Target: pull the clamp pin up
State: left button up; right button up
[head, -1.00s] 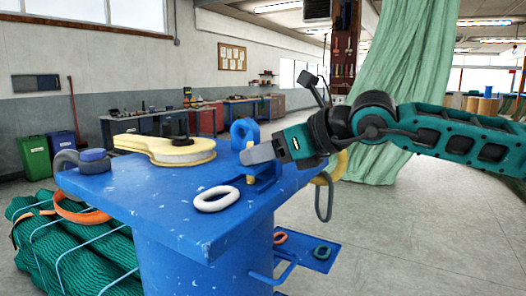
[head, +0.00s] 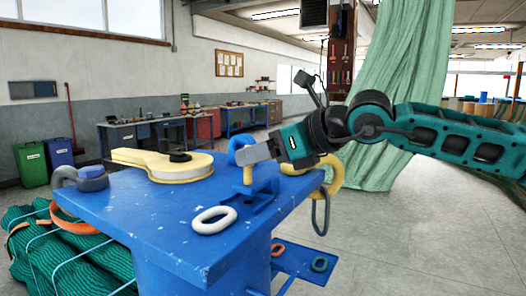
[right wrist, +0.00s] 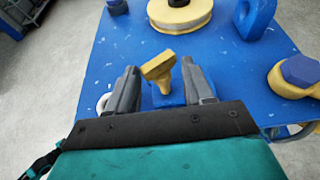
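The clamp pin is yellow with a T-shaped head. In the head view the clamp pin (head: 247,176) stands upright above the blue clamp (head: 263,198) on the blue table, its top hidden by my gripper. In the right wrist view the pin's head (right wrist: 158,66) lies between the two grey fingers. My left gripper is not in view.
On the blue table (head: 150,215) are a white ring (head: 214,220), a yellow plate (head: 150,160) and a blue upright loop (head: 240,147). A yellow shackle (head: 333,175) is at the right edge. Green netting (head: 75,262) lies beside the table at left.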

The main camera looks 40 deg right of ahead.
jog(key=shift+s+d+r+b, duration=0.15)
jog(key=shift+s+d+b, duration=0.1)
jog(key=shift+s+b, duration=0.3)
pick_arm(q)
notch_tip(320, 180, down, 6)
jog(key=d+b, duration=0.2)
jog(key=b, duration=0.6)
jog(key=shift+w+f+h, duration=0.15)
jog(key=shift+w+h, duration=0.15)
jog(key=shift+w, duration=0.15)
pick_arm(e)
jog(key=v, duration=1.1)
jog(key=shift+s+r, duration=0.25)
jog(key=shift+d, duration=0.1)
